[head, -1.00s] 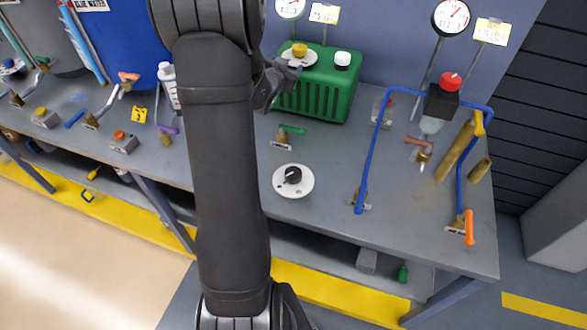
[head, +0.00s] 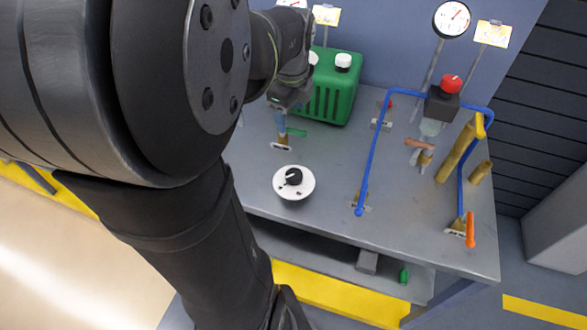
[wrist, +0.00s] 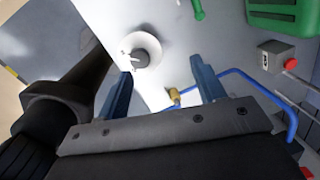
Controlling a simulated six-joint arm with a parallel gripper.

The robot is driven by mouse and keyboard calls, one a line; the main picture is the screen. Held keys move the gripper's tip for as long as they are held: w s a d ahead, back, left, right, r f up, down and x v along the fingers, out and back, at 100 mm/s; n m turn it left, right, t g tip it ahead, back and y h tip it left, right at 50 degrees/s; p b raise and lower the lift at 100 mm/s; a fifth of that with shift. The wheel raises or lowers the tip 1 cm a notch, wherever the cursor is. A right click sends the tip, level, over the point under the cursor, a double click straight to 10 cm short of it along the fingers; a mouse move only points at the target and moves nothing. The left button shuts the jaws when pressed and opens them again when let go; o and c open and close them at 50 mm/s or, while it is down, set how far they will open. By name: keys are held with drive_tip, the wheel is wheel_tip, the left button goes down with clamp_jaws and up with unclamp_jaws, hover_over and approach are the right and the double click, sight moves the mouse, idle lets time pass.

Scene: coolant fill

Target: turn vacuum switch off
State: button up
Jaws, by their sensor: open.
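A black rotary knob (head: 293,176) sits on a round white dial (head: 305,187) near the middle of the bench. No readable label shows which control is the vacuum switch. In the wrist view the white dial (wrist: 148,43) and its knob (wrist: 138,58) lie at the upper left, just beyond the left finger. My gripper (head: 281,122) is behind and slightly left of the dial in the head view, pointing down above the bench by a green-handled valve (head: 296,132). Its two blue fingers (wrist: 162,87) are apart with nothing between them.
A green ribbed box (head: 325,98) stands behind my gripper. A grey box with a red button (wrist: 272,58) is right of it. A blue pipe (head: 372,150) arches across the right side, with brass cylinders and an orange handle (head: 470,229).

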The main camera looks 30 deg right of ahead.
sight(294, 174)
drive_tip(key=s+a+r+m+g, duration=0.1)
drive_tip(key=s+m+g, duration=0.15)
drive_tip(key=s, duration=0.25)
drive_tip(key=shift+t+y, duration=0.3)
drive_tip(key=shift+t, duration=0.15)
drive_tip(key=f, duration=1.6)
drive_tip(key=shift+w+a+f, duration=0.15)
drive_tip(key=shift+w+f, duration=0.05)
drive_tip(key=shift+f, duration=0.1)
drive_tip(key=c, duration=1)
